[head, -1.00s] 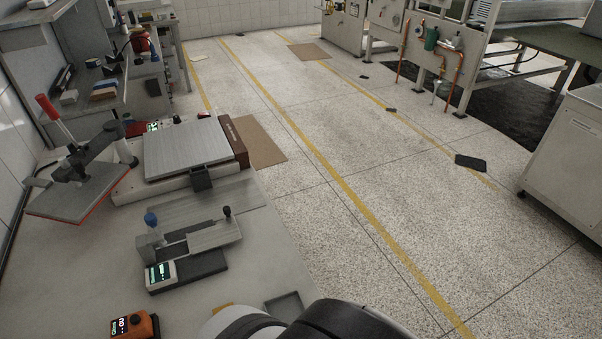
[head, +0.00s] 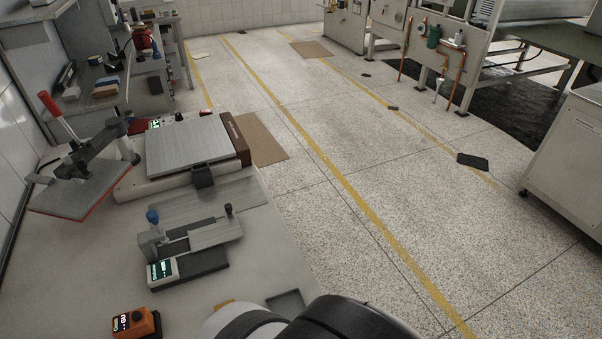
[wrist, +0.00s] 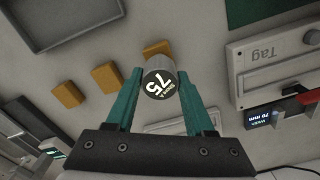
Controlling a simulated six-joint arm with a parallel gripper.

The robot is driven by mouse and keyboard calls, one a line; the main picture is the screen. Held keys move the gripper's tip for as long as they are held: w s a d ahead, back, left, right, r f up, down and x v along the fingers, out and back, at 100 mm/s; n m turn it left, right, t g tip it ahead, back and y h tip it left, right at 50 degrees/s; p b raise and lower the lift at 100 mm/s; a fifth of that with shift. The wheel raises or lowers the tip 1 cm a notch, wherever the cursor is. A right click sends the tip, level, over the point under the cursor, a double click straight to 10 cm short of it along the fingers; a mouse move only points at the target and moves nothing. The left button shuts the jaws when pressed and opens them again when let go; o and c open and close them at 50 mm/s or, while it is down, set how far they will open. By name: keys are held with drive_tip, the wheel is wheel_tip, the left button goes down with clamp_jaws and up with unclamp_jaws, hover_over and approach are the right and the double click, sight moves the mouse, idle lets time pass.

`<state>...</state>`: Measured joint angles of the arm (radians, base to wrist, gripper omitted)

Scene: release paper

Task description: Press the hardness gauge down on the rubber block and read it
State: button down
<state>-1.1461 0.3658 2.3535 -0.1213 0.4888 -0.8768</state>
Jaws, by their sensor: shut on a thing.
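In the wrist view my gripper (wrist: 160,80) has two teal fingers, shut on a short round gauge (wrist: 158,84). Its dark face, turned to the camera, bears a large white 75 and smaller lettering, upside down in the picture. Its sides are pale grey. Several orange-yellow blocks lie on the bench: one (wrist: 68,94) at the left, one (wrist: 107,79) nearer the gauge, and one (wrist: 157,50) just beyond it. I cannot tell which is the rubber block, or whether the gauge touches anything, as its underside is hidden. The head view does not show the gripper.
A grey tray (wrist: 38,40) lies at the wrist view's upper left. A device marked Tag (wrist: 262,62) with a lit display stands at right. In the head view, an orange meter (head: 135,322) and a small slide instrument (head: 192,253) are on the bench (head: 75,270).

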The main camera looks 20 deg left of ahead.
drive_tip(key=shift+d, duration=0.1)
idle(0.3)
drive_tip(key=shift+c, duration=1)
unclamp_jaws()
drive_tip(key=shift+r, duration=0.1)
wheel_tip(320, 180, up, 16)
drive_tip(key=w+d+m+y, duration=0.1)
drive_tip(key=d+m, duration=2)
drive_tip(key=m, duration=0.6)
drive_tip(key=shift+w+d+f+y, duration=0.2)
drive_tip(key=shift+d+f+y, duration=0.05)
drive_tip(key=shift+d+y, duration=0.15)
